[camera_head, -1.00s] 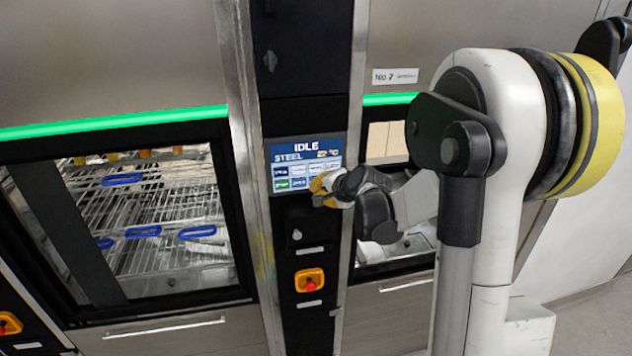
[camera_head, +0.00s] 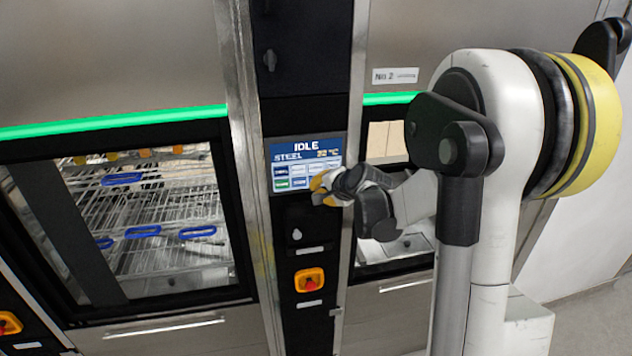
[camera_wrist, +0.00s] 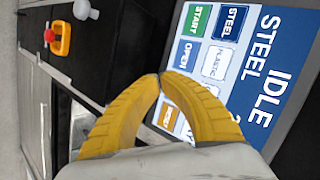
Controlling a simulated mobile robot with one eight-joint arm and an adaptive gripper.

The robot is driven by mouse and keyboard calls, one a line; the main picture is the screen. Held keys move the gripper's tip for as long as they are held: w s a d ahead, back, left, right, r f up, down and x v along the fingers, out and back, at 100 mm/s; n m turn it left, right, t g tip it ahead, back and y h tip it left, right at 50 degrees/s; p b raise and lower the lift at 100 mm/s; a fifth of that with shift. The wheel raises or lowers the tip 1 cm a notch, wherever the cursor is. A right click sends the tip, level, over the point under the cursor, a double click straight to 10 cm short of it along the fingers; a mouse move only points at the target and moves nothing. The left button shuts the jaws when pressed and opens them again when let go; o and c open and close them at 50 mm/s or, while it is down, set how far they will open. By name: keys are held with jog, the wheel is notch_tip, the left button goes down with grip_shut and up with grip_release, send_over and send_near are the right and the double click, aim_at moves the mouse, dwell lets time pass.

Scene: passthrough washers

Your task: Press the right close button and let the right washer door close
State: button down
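The control screen (camera_head: 303,160) on the dark column between the two washers reads IDLE and STEEL. In the wrist view the screen (camera_wrist: 262,75) is turned, with a green START button (camera_wrist: 198,20), a blue OPEN button (camera_wrist: 186,54) and an orange-edged button (camera_wrist: 168,118) partly behind a finger. I cannot read a close button. My gripper (camera_wrist: 160,77) has its yellow fingers together at the tips, with nothing visible between them. It is in front of the screen's edge; contact is unclear. The right washer's window (camera_head: 385,143) is largely hidden by my arm; I cannot tell its door's position.
An emergency stop (camera_head: 310,281) sits below the screen, under a small knob (camera_head: 297,235). The left washer (camera_head: 170,333) shows wire racks with blue handles behind its opening. Steel frame posts flank the column. Bare floor (camera_head: 595,320) shows at the lower right.

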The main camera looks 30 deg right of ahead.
jog(key=shift+w, duration=0.25)
